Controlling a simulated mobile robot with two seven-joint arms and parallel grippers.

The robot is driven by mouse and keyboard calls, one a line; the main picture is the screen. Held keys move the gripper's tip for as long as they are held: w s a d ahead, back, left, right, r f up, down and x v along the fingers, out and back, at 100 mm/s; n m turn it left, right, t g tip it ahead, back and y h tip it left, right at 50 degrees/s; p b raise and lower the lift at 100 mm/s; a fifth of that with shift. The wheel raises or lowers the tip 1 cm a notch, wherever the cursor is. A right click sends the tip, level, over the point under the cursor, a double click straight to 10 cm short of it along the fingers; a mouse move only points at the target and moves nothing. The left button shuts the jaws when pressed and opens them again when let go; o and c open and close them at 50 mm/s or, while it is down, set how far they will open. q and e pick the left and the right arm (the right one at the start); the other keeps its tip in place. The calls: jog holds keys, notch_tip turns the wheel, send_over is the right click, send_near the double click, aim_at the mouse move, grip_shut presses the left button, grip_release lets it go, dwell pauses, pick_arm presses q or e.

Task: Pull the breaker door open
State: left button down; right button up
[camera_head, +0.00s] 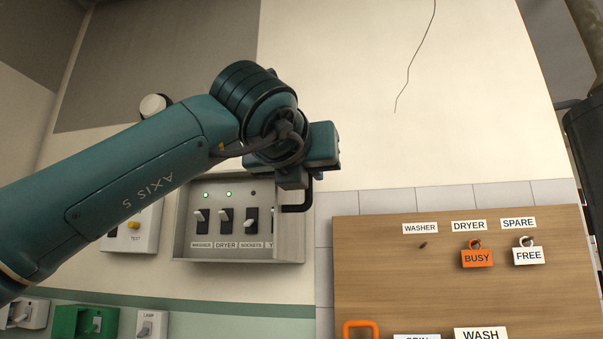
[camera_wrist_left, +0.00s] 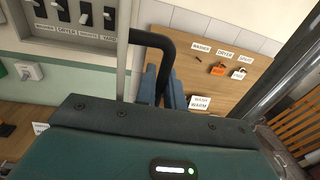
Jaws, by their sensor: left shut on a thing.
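The grey breaker box (camera_head: 190,257) is on the wall in the middle of the head view. Its front is at least partly uncovered, with switches (camera_head: 225,220) showing inside. A light grey panel at its right side, which looks like the breaker door (camera_head: 291,240), carries a black bent handle (camera_head: 298,208). I cannot tell its exact angle. My left gripper (camera_head: 317,176) is at the handle's upper end, mostly hidden by its own wrist. In the left wrist view its blue fingers (camera_wrist_left: 164,86) are shut on the black handle (camera_wrist_left: 153,38). My right gripper is not seen.
A wooden board (camera_head: 400,285) with tags and labels is right of the box. A switch box with a yellow knob (camera_head: 134,225) is on the left. A green box (camera_head: 85,322) and other small switches sit below.

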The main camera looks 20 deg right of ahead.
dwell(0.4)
pick_arm(q)
jog(key=c, duration=1.9)
grip_release()
